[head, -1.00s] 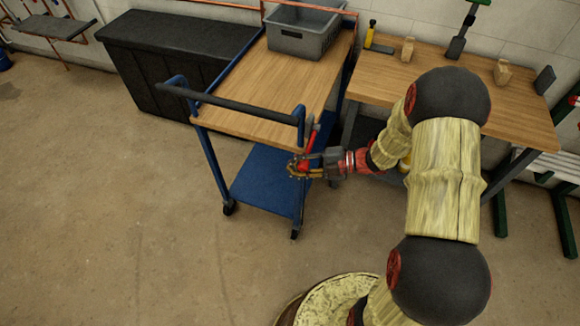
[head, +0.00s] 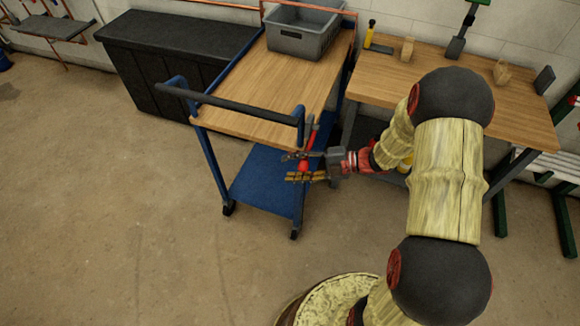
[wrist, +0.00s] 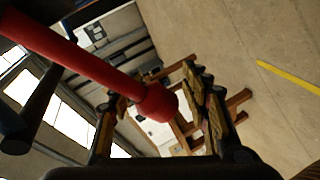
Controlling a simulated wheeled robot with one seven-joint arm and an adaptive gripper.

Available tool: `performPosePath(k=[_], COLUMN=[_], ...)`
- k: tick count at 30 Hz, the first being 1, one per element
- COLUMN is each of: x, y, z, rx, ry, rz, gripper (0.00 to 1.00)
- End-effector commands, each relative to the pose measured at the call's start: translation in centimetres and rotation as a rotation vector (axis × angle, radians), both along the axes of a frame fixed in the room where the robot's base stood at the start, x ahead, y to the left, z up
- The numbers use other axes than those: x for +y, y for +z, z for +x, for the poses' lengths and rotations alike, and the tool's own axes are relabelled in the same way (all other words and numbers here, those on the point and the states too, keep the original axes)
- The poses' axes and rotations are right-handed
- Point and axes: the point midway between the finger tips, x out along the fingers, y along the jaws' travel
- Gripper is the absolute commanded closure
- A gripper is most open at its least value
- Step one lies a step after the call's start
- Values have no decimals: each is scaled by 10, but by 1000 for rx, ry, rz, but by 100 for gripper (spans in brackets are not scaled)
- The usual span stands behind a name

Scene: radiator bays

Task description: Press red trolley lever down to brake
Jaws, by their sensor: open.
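The blue trolley (head: 265,183) with wooden top stands at the centre of the head view. Its red lever (head: 310,138) sits at the near right corner, beside the blue post, and slants downward. In the wrist view the red lever (wrist: 75,55) runs from the upper left, and its rounded tip lies between my fingers. My gripper (head: 298,166) is open at the lever's lower end, reaching in from the right; it also shows in the wrist view (wrist: 155,115). The fingers are apart, on either side of the lever tip. I cannot tell whether either finger touches it.
A grey crate (head: 300,30) stands on the trolley's far end. A dark chest (head: 170,55) is behind on the left. A wooden workbench (head: 430,75) with small tools is close on the right. The floor in front and left is clear.

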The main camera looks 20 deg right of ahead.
Motion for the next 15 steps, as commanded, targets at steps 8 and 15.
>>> performPosePath(k=[8, 15], x=[-49, -85], y=[15, 26], z=[-18, -33], rx=[-2, -1], ry=[-6, -4], rz=[-1, -1], gripper=[54, 54])
